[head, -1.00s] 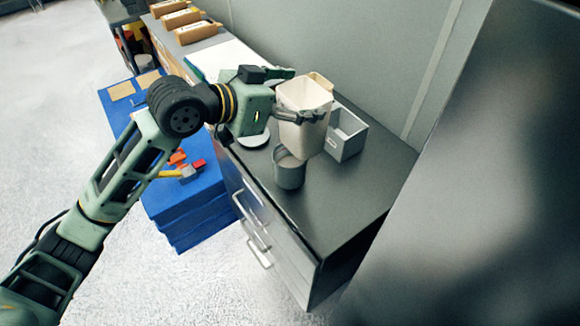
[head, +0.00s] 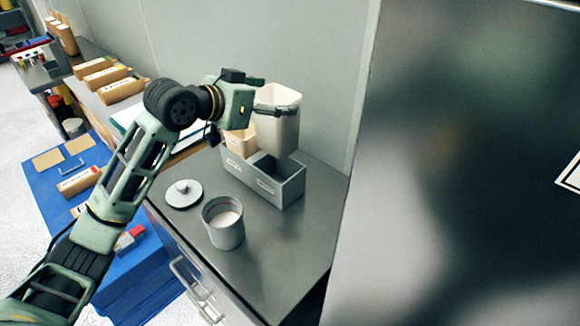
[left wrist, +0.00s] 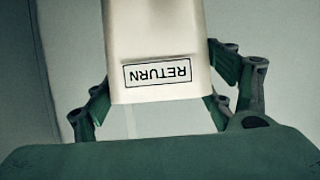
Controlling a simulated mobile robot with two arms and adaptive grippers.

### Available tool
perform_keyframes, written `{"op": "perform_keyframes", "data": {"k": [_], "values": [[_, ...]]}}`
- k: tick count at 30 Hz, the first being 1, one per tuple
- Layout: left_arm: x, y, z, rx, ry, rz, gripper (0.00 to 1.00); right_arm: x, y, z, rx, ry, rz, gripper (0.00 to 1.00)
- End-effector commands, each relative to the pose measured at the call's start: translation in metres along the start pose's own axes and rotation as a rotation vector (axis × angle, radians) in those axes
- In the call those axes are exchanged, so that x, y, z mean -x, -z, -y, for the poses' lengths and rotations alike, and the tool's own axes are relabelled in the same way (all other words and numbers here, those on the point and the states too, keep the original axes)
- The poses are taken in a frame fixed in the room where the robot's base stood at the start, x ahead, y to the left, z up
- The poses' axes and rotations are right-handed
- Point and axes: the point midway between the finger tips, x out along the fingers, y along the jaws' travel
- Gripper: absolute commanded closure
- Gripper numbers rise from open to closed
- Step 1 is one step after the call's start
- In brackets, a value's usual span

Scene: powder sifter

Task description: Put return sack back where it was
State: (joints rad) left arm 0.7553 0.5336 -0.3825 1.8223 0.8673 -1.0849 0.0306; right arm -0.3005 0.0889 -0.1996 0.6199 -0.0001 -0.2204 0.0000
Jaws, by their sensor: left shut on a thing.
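The return sack (head: 279,128) is a cream open-topped container. In the left wrist view its label reads RETURN, upside down, on the sack (left wrist: 155,40). My left gripper (head: 272,109) is shut on it and holds it upright, above and behind the grey divided box (head: 275,183). The box has a labelled front; a tan sack (head: 240,141) stands in its left compartment and the right compartment looks empty. In the left wrist view the gripper's fingers (left wrist: 160,88) flank the sack on both sides. My right gripper does not show.
A grey cup of pale powder (head: 223,225) stands in front of the box, with a round lid (head: 183,193) beside it on the dark counter (head: 272,250). A wall is close behind. A large grey panel (head: 450,180) fills the right. Brown bags (head: 121,89) lie farther left.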

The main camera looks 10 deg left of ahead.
Motion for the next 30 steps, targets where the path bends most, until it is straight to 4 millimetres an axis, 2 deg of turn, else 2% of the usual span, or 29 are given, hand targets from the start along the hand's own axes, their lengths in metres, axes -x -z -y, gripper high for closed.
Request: {"op": "perform_keyframes", "data": {"k": [1, 6, 12, 17, 24, 30], "values": [[-0.005, -0.014, -0.001, 0.004, -0.002, 0.008, 0.69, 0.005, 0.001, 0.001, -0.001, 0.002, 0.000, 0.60], [-0.023, -0.057, -0.001, 0.005, -0.003, 0.006, 0.69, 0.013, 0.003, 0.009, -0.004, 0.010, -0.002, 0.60], [-0.038, -0.093, 0.000, 0.002, -0.001, 0.003, 0.69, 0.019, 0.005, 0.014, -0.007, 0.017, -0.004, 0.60], [-0.044, -0.105, 0.000, 0.001, -0.002, 0.001, 0.69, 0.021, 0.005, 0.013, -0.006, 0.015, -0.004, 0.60], [-0.056, -0.134, 0.000, 0.001, -0.002, 0.002, 0.69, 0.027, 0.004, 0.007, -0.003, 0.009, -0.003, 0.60], [-0.058, -0.139, 0.001, -0.002, -0.001, -0.001, 0.69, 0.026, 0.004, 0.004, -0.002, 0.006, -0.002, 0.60]]}}
